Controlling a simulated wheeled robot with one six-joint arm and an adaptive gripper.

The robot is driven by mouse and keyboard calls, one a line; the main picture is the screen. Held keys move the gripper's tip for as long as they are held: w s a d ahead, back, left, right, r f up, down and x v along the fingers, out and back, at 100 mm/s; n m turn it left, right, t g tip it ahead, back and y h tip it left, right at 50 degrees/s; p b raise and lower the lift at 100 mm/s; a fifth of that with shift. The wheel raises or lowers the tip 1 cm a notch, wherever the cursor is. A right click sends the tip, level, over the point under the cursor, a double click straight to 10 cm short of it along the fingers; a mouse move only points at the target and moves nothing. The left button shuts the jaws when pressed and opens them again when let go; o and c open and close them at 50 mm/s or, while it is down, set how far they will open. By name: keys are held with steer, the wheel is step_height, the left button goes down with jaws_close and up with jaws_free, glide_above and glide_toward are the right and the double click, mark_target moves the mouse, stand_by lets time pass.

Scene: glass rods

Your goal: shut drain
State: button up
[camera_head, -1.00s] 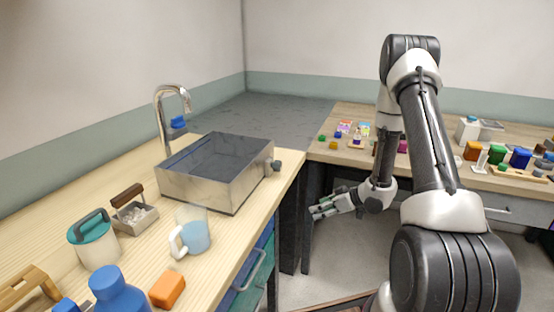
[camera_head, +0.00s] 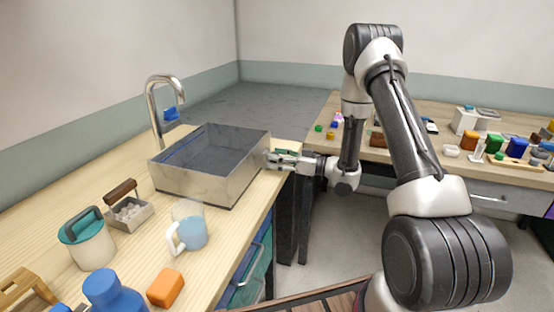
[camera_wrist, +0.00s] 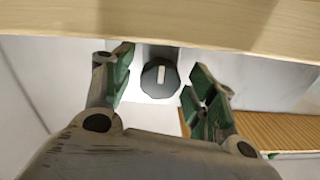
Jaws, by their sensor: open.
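The metal sink basin (camera_head: 228,180) stands on the left wooden counter under a curved chrome faucet (camera_head: 152,105). A dark, many-sided drain knob (camera_wrist: 153,84) with a pale upright mark shows in the wrist view, on a grey mount. In the head view my gripper hides it at the basin's right side. My gripper (camera_head: 270,158) is open and points left at that side. In the wrist view its two green-padded fingers stand left and right of the knob, with visible gaps. I cannot tell how far the fingertips reach along the knob.
A wooden edge (camera_wrist: 200,28) crosses the top of the wrist view. On the left counter are a glass mug (camera_head: 190,236), a lidded jar (camera_head: 90,243), an orange block (camera_head: 165,288) and a blue bottle (camera_head: 110,295). The back bench (camera_head: 400,152) holds many small items.

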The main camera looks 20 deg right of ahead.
steer(key=shift+w+a, duration=0.1)
steer(key=c, duration=1)
steer(key=m, duration=0.4)
steer(key=shift+m, duration=0.3)
steer(key=shift+c, duration=0.2)
steer(key=o, duration=1)
steer(key=shift+o, duration=0.2)
